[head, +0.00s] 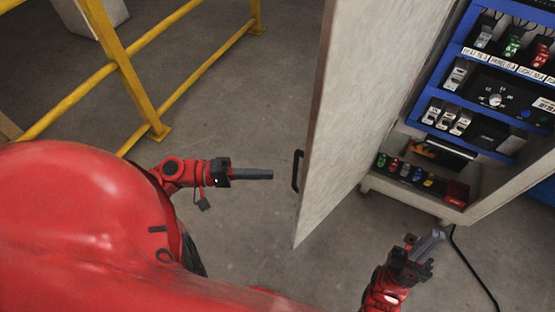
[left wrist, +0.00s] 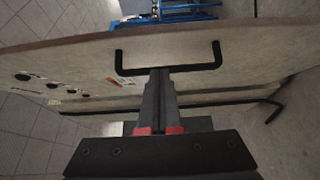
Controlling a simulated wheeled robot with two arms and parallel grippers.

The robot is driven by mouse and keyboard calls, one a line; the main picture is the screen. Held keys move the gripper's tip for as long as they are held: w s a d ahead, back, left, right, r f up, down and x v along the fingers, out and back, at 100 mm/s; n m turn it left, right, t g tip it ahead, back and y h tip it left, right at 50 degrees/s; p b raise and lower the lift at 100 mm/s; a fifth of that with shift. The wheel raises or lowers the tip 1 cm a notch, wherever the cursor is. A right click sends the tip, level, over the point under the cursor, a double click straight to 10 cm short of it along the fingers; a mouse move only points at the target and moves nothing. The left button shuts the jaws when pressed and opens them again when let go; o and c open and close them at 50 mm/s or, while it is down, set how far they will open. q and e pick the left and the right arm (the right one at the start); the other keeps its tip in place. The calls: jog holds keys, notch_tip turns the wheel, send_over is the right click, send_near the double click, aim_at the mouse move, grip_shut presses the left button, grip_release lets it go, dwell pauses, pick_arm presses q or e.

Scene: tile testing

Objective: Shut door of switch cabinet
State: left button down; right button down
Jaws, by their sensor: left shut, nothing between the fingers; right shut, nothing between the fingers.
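The switch cabinet's door (head: 365,100) stands open in the head view, swung out to the left of the cabinet (head: 500,195). A black handle (head: 297,170) sits on the door's outer side near its free edge. My left gripper (head: 272,174) is shut and empty, a little left of the handle in the head view. In the left wrist view the handle (left wrist: 168,66) spans above my left fingertips (left wrist: 160,72), and whether they touch it I cannot tell. My right gripper (head: 438,236) is shut and empty, in front of the cabinet's lower part, right of the door.
A yellow railing (head: 130,75) stands at the left. Inside the cabinet are blue-framed panels (head: 485,95) with switches and a lower shelf of small coloured parts (head: 405,172). A black cable (head: 470,265) runs on the floor at right. The grey floor (head: 235,110) left of the door is clear.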

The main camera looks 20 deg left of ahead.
pick_arm(q)
jog(key=x, duration=0.9)
jog(key=shift+b, duration=0.4)
jog(key=shift+a, duration=0.1)
